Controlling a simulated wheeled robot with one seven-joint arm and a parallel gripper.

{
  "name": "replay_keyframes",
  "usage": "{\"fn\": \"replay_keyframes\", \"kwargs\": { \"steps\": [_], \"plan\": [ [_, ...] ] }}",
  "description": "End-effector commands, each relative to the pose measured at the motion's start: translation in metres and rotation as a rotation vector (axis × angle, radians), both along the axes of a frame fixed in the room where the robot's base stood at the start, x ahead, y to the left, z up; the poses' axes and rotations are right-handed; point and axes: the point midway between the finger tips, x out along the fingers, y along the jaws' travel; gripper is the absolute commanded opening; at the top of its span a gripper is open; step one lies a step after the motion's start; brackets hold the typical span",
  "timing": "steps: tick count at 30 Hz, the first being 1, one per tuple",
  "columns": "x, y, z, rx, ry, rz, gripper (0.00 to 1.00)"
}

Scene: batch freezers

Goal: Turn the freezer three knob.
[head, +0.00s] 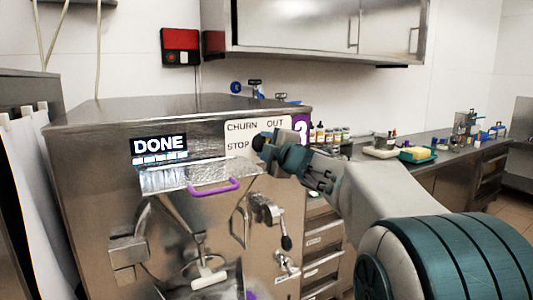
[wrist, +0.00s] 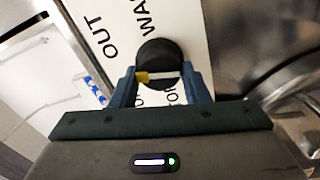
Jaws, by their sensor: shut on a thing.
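The freezer three (head: 95,180) is a steel machine with a purple "3" label, a "DONE" display (head: 160,147) and a white dial plate (head: 240,128) reading CHURN, OUT and STOP. Its black round knob (wrist: 160,62) sits on the plate between my fingers in the wrist view. The knob has a pale pointer bar with a yellow end, pointing left in that view. My gripper (wrist: 160,83) is shut on the knob, one blue finger on each side. In the head view my gripper (head: 264,145) covers most of the plate's lower right.
A purple-handled chute lid (head: 190,178) and a lever with a black ball end (head: 270,218) stick out below the plate. A steel counter (head: 440,150) with bottles and a yellow-topped tray (head: 416,155) stands to the right. A steel wall cabinet (head: 310,30) hangs above.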

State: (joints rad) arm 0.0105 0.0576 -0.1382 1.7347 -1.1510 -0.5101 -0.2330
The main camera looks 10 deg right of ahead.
Motion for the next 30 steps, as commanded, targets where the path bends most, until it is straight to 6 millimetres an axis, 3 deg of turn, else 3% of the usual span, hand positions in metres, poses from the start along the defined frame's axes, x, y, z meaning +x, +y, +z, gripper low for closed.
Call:
{"fn": "replay_keyframes", "kwargs": {
  "steps": [30],
  "plan": [
    [-0.0001,-0.0004,-0.0035,-0.917,-0.305,-0.002,0.19]
  ]
}}
